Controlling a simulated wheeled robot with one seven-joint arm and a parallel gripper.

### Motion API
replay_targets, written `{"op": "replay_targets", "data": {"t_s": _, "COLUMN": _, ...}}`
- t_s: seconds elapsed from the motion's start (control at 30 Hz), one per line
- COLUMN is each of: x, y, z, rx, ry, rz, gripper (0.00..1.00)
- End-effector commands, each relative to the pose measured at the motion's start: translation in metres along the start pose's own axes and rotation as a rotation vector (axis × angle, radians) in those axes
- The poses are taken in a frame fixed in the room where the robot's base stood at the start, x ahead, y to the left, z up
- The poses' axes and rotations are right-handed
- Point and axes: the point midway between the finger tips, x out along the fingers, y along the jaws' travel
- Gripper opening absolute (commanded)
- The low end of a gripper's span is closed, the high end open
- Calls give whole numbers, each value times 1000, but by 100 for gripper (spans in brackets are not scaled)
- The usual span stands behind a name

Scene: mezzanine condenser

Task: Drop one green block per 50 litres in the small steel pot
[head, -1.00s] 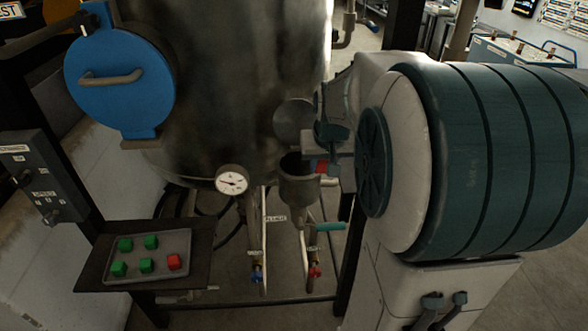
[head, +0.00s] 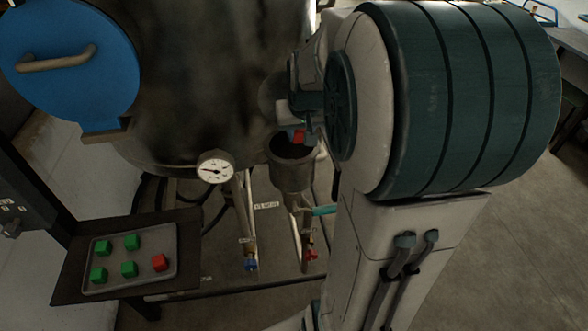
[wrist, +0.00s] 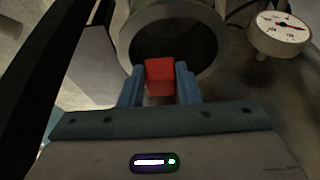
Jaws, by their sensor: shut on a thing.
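My gripper (wrist: 159,72) is shut on a red block (wrist: 161,79), held between its blue fingers. In the head view the red block (head: 298,136) shows at the rim of the small steel pot (head: 290,178), below the tank. In the wrist view the pot's dark round mouth (wrist: 176,40) lies just beyond the block; its inside is too dark to make out. Several green blocks, one of them here (head: 132,242), lie on a grey tray (head: 118,287) at lower left. A second red block (head: 160,262) lies at the tray's right.
A white dial gauge (head: 215,167) with a red pointer is left of the pot; it also shows in the wrist view (wrist: 281,34). The large steel tank (head: 200,80) has a blue round hatch (head: 70,80). Blue (head: 251,264) and red (head: 311,254) valve handles sit on pipes below.

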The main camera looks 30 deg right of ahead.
Motion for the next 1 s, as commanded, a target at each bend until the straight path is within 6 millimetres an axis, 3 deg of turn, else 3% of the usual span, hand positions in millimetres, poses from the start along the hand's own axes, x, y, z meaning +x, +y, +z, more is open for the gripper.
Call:
{"op": "replay_targets", "data": {"t_s": 0.13, "x": 16, "y": 1, "z": 7, "rx": 2, "ry": 0, "rz": 1, "gripper": 8}}
{"op": "replay_targets", "data": {"t_s": 0.47, "x": 18, "y": 2, "z": 8, "rx": 4, "ry": 1, "rz": 2, "gripper": 8}}
{"op": "replay_targets", "data": {"t_s": 0.5, "x": 18, "y": 2, "z": 8, "rx": 4, "ry": 1, "rz": 2, "gripper": 41}}
{"op": "replay_targets", "data": {"t_s": 0.57, "x": 18, "y": 2, "z": 8, "rx": 4, "ry": 1, "rz": 2, "gripper": 55}}
{"op": "replay_targets", "data": {"t_s": 0.87, "x": 17, "y": 2, "z": 7, "rx": 4, "ry": 1, "rz": 2, "gripper": 55}}
{"op": "replay_targets", "data": {"t_s": 1.0, "x": 5, "y": 2, "z": 6, "rx": 4, "ry": 5, "rz": 2, "gripper": 55}}
